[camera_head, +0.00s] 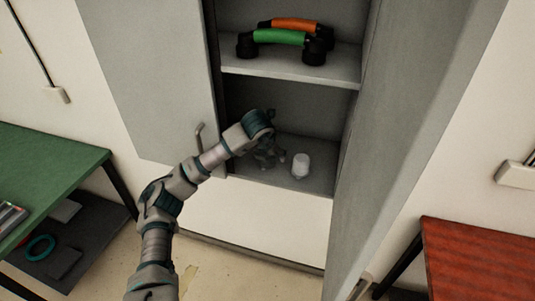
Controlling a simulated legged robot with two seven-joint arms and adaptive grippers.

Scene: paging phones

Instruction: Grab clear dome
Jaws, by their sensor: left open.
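A small whitish, rounded object (300,166), which looks like the clear dome, stands on the lower shelf (316,184) of the open cabinet. My left arm comes in from the lower left and reaches into that lower compartment. My left gripper (277,158) is open, just left of the dome and apart from it. The fingers are dark and small against the shelf, so their exact gap is hard to see. My right gripper is not in view.
An orange handset (295,24) and a green handset (279,37) lie on the upper shelf (290,68). The cabinet door (150,75) with its handle (199,136) stands open at left. A green table (50,165) is at left, a red table (480,265) at lower right.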

